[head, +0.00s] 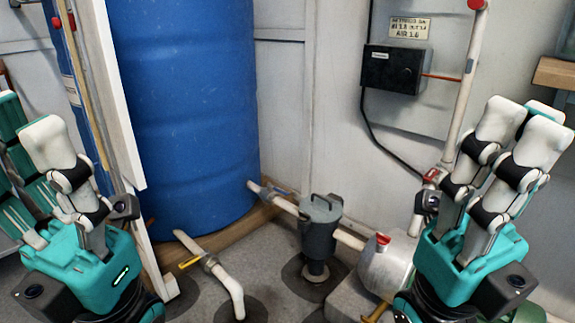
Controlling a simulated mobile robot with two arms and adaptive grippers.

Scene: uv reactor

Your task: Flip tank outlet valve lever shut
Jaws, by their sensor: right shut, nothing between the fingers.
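The blue tank (185,105) stands at the back, left of centre. A valve with a small bluish lever (275,190) sits on the outlet pipe at the tank's lower right. Another valve with a yellow lever (191,263) is on a short white pipe in front of the tank. I cannot tell from this view whether either valve is open. My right gripper (520,125) is at the far right, pointing up, shut and empty, well apart from both valves. My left gripper (40,135) is at the left edge, partly cut off, apart from both levers; its opening is unclear.
A grey filter housing (320,235) and a silver pump (388,268) with a red part follow along the pipe. A white upright panel edge (112,95) stands between my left gripper and the tank. A black control box (393,69) hangs on the wall.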

